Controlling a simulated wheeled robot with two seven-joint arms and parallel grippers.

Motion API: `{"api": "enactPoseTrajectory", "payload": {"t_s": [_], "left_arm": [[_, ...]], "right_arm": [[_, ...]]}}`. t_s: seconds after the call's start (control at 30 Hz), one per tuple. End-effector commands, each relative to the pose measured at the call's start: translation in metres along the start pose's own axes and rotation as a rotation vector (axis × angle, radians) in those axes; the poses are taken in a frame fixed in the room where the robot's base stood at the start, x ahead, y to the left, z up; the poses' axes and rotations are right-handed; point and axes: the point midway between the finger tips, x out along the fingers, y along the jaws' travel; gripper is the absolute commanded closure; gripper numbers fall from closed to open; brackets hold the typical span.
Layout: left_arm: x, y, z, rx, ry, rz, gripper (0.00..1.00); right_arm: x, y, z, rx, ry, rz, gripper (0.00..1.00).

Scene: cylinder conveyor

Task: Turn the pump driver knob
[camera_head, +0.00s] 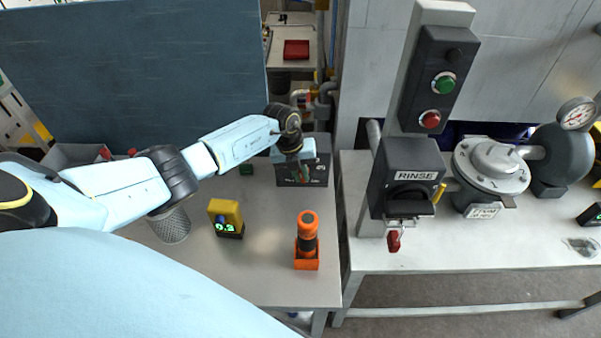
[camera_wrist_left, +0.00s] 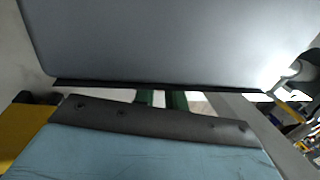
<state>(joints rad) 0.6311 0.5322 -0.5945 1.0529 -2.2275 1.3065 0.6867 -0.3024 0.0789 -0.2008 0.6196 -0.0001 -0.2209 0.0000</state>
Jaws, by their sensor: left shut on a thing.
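The pump driver appears to be the dark box (camera_head: 320,168) at the back right of the left table in the head view. My left arm reaches in from the left, and my left gripper (camera_head: 304,174) is at the front of this box, pointing down. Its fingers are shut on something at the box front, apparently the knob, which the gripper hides. In the left wrist view the green fingers (camera_wrist_left: 161,98) show only in part, between my wrist and a large grey surface (camera_wrist_left: 165,42) close to the camera. My right gripper is not in view.
On the left table (camera_head: 268,268) stand an orange-and-black tool (camera_head: 307,236) in an orange holder, a yellow device (camera_head: 226,216) and a mesh cup (camera_head: 171,226).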

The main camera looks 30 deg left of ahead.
Motion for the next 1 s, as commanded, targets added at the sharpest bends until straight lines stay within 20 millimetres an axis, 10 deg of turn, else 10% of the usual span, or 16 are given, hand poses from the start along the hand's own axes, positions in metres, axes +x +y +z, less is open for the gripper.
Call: {"api": "enactPoseTrajectory", "payload": {"t_s": [1.0], "left_arm": [[0.006, 0.012, 0.0, -0.002, -0.001, -0.538, 1.0]], "right_arm": [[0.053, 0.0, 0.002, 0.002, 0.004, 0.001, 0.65]]}}
